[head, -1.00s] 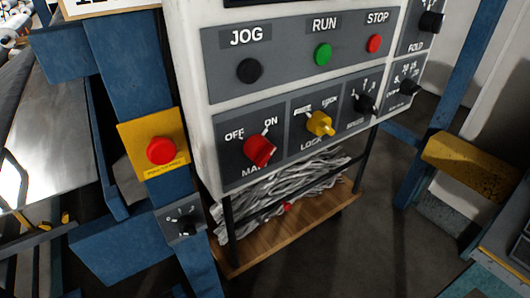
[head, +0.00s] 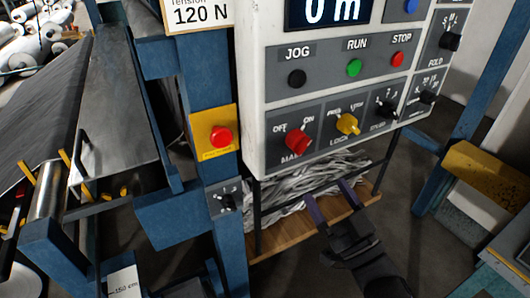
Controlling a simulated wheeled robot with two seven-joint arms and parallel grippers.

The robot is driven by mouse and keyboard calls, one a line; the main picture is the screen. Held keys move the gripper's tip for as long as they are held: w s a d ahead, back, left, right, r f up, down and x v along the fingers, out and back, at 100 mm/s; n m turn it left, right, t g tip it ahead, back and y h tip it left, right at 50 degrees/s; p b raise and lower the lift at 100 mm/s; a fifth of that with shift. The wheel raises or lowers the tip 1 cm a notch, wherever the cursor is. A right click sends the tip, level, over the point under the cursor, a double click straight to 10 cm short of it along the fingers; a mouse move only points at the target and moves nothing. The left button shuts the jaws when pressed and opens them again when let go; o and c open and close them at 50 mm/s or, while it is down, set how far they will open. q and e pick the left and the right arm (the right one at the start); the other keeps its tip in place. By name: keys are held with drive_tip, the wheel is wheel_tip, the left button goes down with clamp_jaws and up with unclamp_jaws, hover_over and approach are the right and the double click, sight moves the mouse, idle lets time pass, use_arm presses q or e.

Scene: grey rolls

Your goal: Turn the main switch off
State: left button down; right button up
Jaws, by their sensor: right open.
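The main switch (head: 298,142) is a red rotary knob at the lower left of the white control panel (head: 252,120). OFF is printed at its upper left and ON at its upper right, with a partly legible label below. The knob is too small to tell surely which mark it points to. My right gripper (head: 329,198) is below the panel, with two dark fingers spread apart and empty. It is apart from the knob, lower and to the right. My left gripper is out of view.
A yellow lock knob (head: 347,124) sits right of the switch, with black dials farther right. JOG, RUN and STOP buttons are above. A red button on a yellow plate (head: 212,148) is on the blue post at left. Scrap strips lie on a wooden shelf (head: 285,238) below.

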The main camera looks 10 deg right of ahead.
sight(302, 149)
drive_tip(key=x, duration=0.9)
drive_tip(key=shift+w+r, duration=0.2)
drive_tip(key=shift+r, duration=0.05)
drive_tip(key=shift+w, duration=0.2)
drive_tip(key=shift+c, duration=1)
clamp_jaws()
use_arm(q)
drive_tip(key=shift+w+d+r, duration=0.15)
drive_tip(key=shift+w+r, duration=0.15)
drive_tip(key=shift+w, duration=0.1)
